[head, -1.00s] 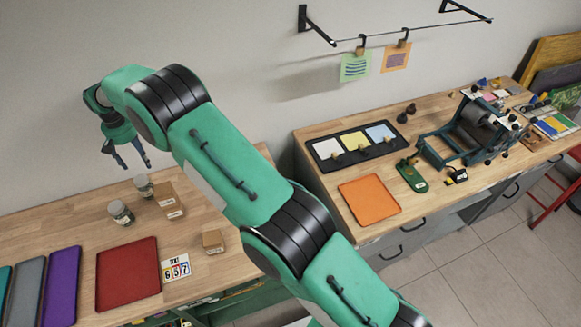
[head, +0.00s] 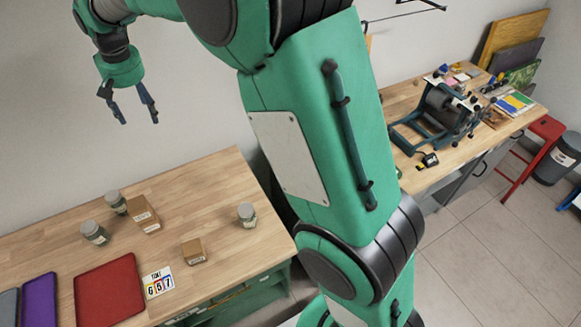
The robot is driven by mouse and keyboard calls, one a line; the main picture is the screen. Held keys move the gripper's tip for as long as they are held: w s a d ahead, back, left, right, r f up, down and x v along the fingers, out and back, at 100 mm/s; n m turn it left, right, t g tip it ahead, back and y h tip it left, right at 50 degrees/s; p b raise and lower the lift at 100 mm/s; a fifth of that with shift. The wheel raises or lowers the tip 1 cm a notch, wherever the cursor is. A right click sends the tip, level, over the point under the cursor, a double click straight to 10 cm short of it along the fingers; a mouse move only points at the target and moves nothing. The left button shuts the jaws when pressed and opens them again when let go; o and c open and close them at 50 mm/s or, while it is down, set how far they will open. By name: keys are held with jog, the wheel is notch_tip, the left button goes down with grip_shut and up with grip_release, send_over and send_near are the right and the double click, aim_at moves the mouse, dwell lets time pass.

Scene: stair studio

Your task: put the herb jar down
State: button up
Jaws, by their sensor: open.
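Three small lidded glass jars stand upright on the left wooden table: one jar (head: 95,233) at the left, a second jar (head: 116,203) just behind it, and a third jar (head: 246,216) apart near the right end. Their labels are too small to read, so I cannot tell which is the herb jar. My gripper (head: 138,121) is open and empty, raised in front of the wall, well above the table and touching no jar.
Two brown boxes (head: 145,213) (head: 193,252) stand among the jars. A red tray (head: 108,290), a purple tray (head: 38,301) and a number card (head: 157,282) lie at the front. Bare wood surrounds the right jar. My arm hides part of the second bench (head: 402,165).

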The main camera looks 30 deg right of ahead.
jog(key=s+d+r+t, duration=0.1)
jog(key=s+d+r, duration=0.3)
jog(key=s+d, duration=0.25)
jog(key=s+d+r+m, duration=0.1)
jog(key=s+d+r, duration=0.2)
jog(key=s+d, duration=0.35)
jog(key=s+d+r+t, duration=0.1)
jog(key=s+d+r, duration=0.3)
jog(key=s, duration=0.5)
jog(key=s+d+f, duration=0.2)
jog(key=s+d, duration=0.1)
jog(key=s, duration=0.4)
jog(key=s+d+f+t, duration=0.1)
jog(key=s+d, duration=0.1)
jog(key=s, duration=0.5)
jog(key=s+d+f, duration=0.2)
jog(key=s+d, duration=0.1)
jog(key=s, duration=0.5)
jog(key=shift+d+f+m+t+h, duration=0.3)
jog(key=shift+m+h, duration=0.1)
notch_tip(320, 180, down, 8)
jog(key=b, duration=0.7)
jog(key=shift+b, duration=0.4)
jog(key=shift+o, duration=0.5)
jog(key=shift+r, duration=0.1)
